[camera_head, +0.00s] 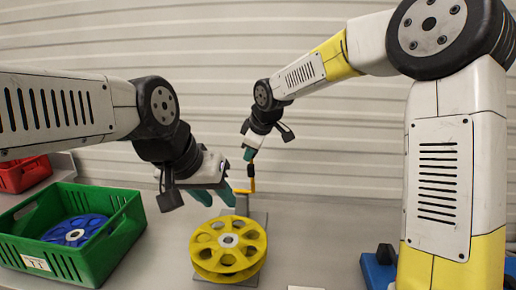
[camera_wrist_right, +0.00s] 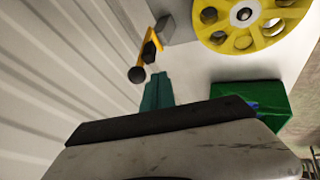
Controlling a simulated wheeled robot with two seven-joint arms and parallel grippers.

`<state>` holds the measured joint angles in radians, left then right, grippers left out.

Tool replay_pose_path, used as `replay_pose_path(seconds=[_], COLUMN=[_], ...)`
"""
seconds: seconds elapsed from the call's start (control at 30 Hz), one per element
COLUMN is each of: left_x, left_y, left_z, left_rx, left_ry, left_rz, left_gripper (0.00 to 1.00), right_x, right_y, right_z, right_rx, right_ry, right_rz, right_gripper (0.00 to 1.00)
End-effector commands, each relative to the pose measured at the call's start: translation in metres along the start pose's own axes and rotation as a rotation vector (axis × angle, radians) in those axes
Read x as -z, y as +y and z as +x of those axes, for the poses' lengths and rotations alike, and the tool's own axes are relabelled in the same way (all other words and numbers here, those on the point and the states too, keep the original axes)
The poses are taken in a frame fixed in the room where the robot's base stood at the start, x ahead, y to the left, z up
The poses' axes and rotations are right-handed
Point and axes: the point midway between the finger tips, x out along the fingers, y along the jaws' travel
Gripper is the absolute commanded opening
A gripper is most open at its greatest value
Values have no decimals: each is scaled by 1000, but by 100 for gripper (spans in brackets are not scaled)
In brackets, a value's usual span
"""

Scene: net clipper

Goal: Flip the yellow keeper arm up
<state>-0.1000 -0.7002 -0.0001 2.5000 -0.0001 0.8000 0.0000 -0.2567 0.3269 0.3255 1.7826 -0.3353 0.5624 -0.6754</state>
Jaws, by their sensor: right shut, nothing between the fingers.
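The yellow keeper arm (camera_head: 253,185) is a thin bent bar with a dark part, behind the yellow spool (camera_head: 228,248). In the right wrist view the keeper arm (camera_wrist_right: 149,42) ends in a black knob (camera_wrist_right: 137,75) just beyond the fingertips. My right gripper (camera_head: 250,153) is shut and empty, at the upper end of the keeper arm; its teal fingers (camera_wrist_right: 156,90) show together in the wrist view. I cannot tell whether they touch the arm. My left gripper (camera_head: 215,197) is open and empty, its teal fingers apart above the spool's far left edge.
A green crate (camera_head: 92,270) holding a blue spool (camera_head: 74,230) stands at the left. A red crate (camera_head: 24,174) is behind it. A blue object (camera_head: 378,268) is at the right, partly behind my right arm. A ribbed wall (camera_head: 330,130) closes the back.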

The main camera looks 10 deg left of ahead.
Motion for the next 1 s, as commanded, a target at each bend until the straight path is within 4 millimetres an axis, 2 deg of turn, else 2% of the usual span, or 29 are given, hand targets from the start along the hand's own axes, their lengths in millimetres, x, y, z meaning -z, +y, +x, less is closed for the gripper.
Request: replay_pose_path(seconds=[0.2, 0.67, 1.0], left_x=[0, 0, 0], left_y=[0, 0, 0], left_z=[0, 0, 0], left_rx=[0, 0, 0], left_ry=[0, 0, 0], left_rz=[0, 0, 0], left_gripper=[36, 36, 36], right_x=[-2, -2, 4], right_y=[17, 21, 50], right_z=[12, 14, 20], right_rx=[2, 7, 124], right_ry=[-1, -4, -33], right_rz=[1, 4, 46], right_gripper=[0, 0, 0])
